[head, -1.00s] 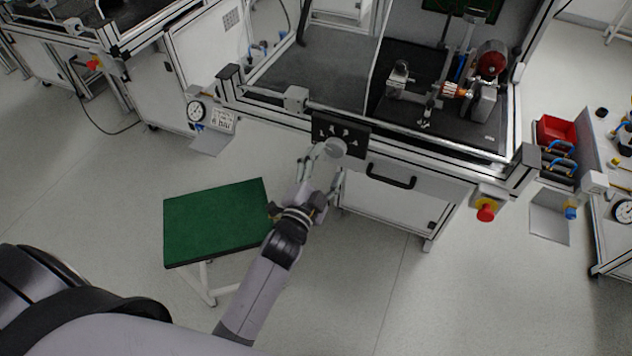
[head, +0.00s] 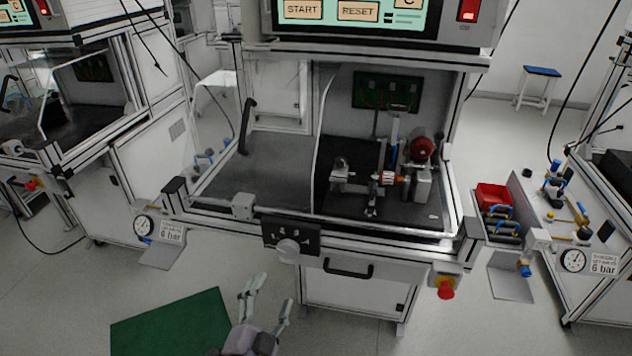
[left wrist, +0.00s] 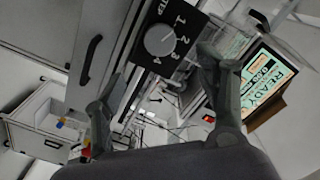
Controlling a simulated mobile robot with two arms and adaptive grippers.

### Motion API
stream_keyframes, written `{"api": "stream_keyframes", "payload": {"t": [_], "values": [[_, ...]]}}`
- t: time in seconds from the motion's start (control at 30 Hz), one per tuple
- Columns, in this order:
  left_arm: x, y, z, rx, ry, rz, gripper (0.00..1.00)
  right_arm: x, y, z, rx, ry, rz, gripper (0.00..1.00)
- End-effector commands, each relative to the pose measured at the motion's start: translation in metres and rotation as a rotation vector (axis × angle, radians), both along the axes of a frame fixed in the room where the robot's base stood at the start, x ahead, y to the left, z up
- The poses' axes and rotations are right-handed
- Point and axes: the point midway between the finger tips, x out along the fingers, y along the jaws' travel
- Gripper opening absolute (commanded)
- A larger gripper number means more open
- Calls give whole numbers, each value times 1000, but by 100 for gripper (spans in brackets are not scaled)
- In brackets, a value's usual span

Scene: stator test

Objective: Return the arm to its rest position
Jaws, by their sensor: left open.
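My left gripper (head: 264,306) is open and empty at the lower middle of the head view. It is in front of the test station and below its selector knob (head: 289,250), with clear space between them. In the left wrist view the two fingers (left wrist: 160,95) are spread wide, and the numbered knob (left wrist: 160,40) shows beyond them, between the fingers and not touched. Most of my left arm is outside the head view. My right gripper is in neither view.
The station's front rail, drawer handle (head: 348,268) and red emergency button (head: 446,289) are near the gripper. A side bench (head: 572,240) with a red bin (head: 494,196) is at right. Floor is open in front.

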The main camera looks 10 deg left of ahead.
Motion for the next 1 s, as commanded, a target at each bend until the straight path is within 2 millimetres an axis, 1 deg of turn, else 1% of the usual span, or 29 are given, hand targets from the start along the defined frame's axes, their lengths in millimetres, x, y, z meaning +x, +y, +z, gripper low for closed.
{"api": "stream_keyframes", "payload": {"t": [0.07,0.17,0.27,0.3,0.33,0.37,0.4,0.47,0.5,0.57,0.6,0.67,0.7,0.77,0.8,0.87,0.9,1.0], "values": [[0,-1,-5,-5,10,-2,66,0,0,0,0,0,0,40],[-1,-5,-33,-32,66,-11,66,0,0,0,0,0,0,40],[-7,-12,-88,-91,183,-23,66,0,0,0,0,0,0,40],[-13,-15,-116,-120,244,-25,66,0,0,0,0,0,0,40],[-18,-17,-138,-143,292,-25,66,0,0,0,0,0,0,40],[-25,-18,-161,-167,342,-23,66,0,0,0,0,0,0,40],[-35,-20,-190,-197,409,-18,66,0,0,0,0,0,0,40],[-53,-22,-232,-241,508,-7,66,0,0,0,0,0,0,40],[-67,-22,-260,-266,575,4,66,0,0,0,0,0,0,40],[-91,-20,-299,-304,675,28,66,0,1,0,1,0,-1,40],[-109,-18,-324,-328,740,47,66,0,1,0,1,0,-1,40],[-139,-14,-360,-360,839,81,66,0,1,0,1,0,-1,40],[-160,-9,-381,-381,905,107,66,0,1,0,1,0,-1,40],[-195,-2,-412,-408,1003,155,66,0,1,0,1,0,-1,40],[-218,5,-430,-423,1064,190,66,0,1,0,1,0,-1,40],[-254,15,-453,-443,1152,245,66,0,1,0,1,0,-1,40],[-277,22,-466,-455,1205,281,66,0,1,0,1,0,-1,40],[-328,39,-488,-474,1315,371,66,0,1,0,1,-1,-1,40]]}}
